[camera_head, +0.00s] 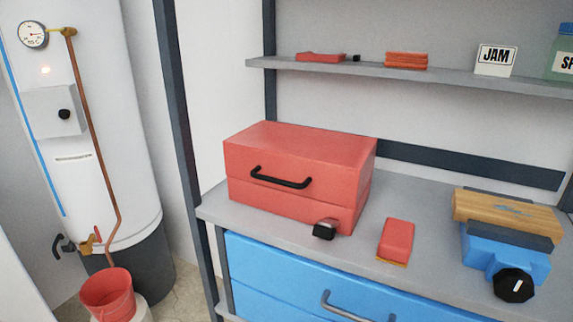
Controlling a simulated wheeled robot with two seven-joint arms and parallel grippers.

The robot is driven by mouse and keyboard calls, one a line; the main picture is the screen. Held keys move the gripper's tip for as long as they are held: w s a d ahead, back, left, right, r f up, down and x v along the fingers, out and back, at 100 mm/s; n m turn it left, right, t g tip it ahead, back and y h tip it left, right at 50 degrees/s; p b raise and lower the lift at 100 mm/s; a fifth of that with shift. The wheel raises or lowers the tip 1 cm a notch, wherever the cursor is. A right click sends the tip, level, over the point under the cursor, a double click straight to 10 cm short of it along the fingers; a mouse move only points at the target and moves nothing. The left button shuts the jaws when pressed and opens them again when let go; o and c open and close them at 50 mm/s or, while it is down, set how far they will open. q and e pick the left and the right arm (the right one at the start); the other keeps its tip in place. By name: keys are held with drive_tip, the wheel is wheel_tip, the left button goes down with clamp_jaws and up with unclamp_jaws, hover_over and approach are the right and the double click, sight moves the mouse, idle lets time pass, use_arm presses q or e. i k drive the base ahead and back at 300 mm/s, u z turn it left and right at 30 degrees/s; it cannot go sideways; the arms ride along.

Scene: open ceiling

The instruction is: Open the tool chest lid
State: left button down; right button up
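The red tool chest (285,205) stands on the grey workbench, left of the middle of the head view. Its lid (300,145) looks closed, with only a thin seam between lid and lower body. A black bar handle (282,179) is on the front face of the lid, above the seam. Neither of my grippers shows in the head view. The back and left sides of the chest are hidden.
A small black-and-silver object (325,229) sits at the chest's front right. A red block (396,240) and a blue vise (505,255) with wood stand farther right on the workbench (240,214). A shelf (430,75) runs above; a dark post (178,130) stands left.

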sight(335, 167)
drive_tip(key=k, duration=0.5)
drive_tip(key=u, duration=0.95)
drive_tip(key=i, duration=0.8)
drive_tip(key=z, duration=1.6)
